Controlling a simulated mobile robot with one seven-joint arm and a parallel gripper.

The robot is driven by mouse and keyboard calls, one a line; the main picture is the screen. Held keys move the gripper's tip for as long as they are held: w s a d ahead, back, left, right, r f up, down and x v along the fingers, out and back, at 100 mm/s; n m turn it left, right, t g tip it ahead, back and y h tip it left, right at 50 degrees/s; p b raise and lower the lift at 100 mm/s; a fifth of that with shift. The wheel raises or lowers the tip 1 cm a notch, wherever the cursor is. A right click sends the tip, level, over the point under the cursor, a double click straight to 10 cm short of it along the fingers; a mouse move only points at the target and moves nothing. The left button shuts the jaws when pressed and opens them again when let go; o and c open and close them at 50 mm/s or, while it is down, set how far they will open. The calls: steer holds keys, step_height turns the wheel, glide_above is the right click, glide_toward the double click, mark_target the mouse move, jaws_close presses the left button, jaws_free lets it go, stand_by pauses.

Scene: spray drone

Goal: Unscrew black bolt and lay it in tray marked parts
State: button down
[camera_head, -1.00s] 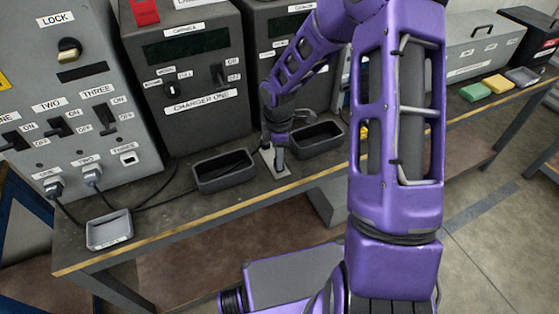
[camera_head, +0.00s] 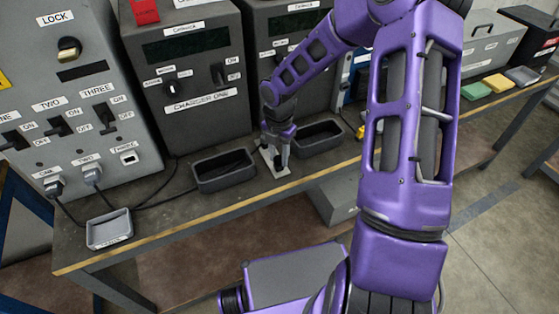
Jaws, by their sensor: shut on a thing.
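My gripper (camera_head: 281,161) points down at a small pale plate (camera_head: 267,162) on the bench, between two dark bins. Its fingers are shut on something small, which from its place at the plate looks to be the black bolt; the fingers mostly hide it. I cannot tell whether it is still in the plate. A small grey tray (camera_head: 91,236) lies at the bench's front left. Its front label is too small to read surely, so I cannot confirm that it is the parts tray.
One dark bin (camera_head: 225,183) stands just left of the plate, another (camera_head: 319,147) just right. Grey charger boxes (camera_head: 188,122) rise behind. Cables run from the left panel (camera_head: 58,160) across the bench near the grey tray. Coloured blocks (camera_head: 475,91) lie far right.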

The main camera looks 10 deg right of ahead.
steer(key=n, duration=0.4)
steer(key=shift+n, duration=0.5)
steer(key=n, duration=1)
steer(key=shift+r, duration=0.1)
steer(key=shift+c, duration=2.4)
jaws_free()
